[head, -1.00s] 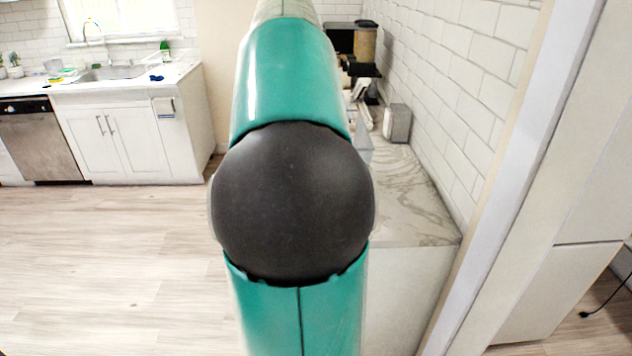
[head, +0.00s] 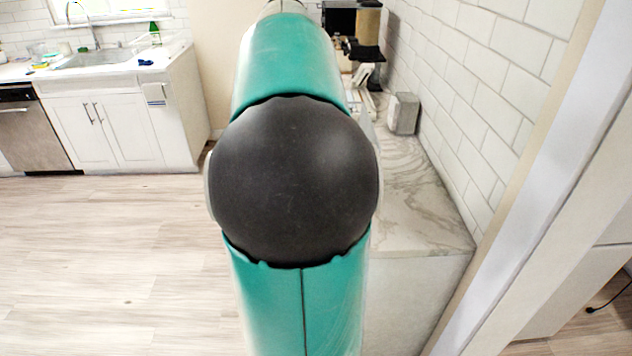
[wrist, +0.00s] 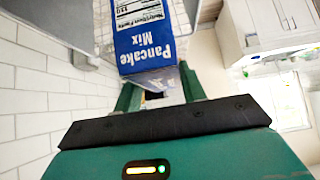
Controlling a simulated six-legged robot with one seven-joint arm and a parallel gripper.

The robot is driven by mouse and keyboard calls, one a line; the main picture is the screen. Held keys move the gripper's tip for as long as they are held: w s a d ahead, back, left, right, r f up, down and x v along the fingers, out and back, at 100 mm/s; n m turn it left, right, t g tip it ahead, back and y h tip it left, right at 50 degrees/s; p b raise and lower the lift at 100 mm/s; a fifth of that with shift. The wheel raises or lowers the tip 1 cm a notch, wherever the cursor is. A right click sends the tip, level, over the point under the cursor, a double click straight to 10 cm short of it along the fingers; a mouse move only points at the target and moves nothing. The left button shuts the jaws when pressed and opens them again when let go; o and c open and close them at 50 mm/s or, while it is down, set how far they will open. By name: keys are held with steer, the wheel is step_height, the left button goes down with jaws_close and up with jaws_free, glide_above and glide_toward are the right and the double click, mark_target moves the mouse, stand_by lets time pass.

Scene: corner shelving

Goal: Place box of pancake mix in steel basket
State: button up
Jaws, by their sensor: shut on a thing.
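My gripper (wrist: 160,88) is shut on the box of pancake mix (wrist: 146,47), which is blue with white lettering and a nutrition panel. In the wrist view the box sits between the green fingers, and its far end runs out of the top of the picture. In the head view my arm fills the middle and hides the gripper and the box.
A marble-topped counter (head: 425,215) runs along the tiled wall (head: 480,110) at right, with a grey box-like item (head: 403,113) and a dark appliance (head: 367,45) on it. A sink cabinet (head: 120,130) stands at far left. The wooden floor (head: 110,260) at left is clear.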

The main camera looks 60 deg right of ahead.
step_height(320, 180, down, 17)
steer(key=shift+a+f, duration=0.1)
steer(key=shift+a, duration=0.05)
stand_by(0.4)
steer(key=shift+s, duration=0.1)
steer(key=o, duration=1.2)
steer(key=shift+f, duration=0.1)
steer(key=shift+a+r, duration=0.1)
steer(key=shift+r, duration=0.2)
steer(key=v, duration=1.1)
steer(key=shift+s+a+r, duration=0.15)
steer(key=shift+s+a, duration=0.05)
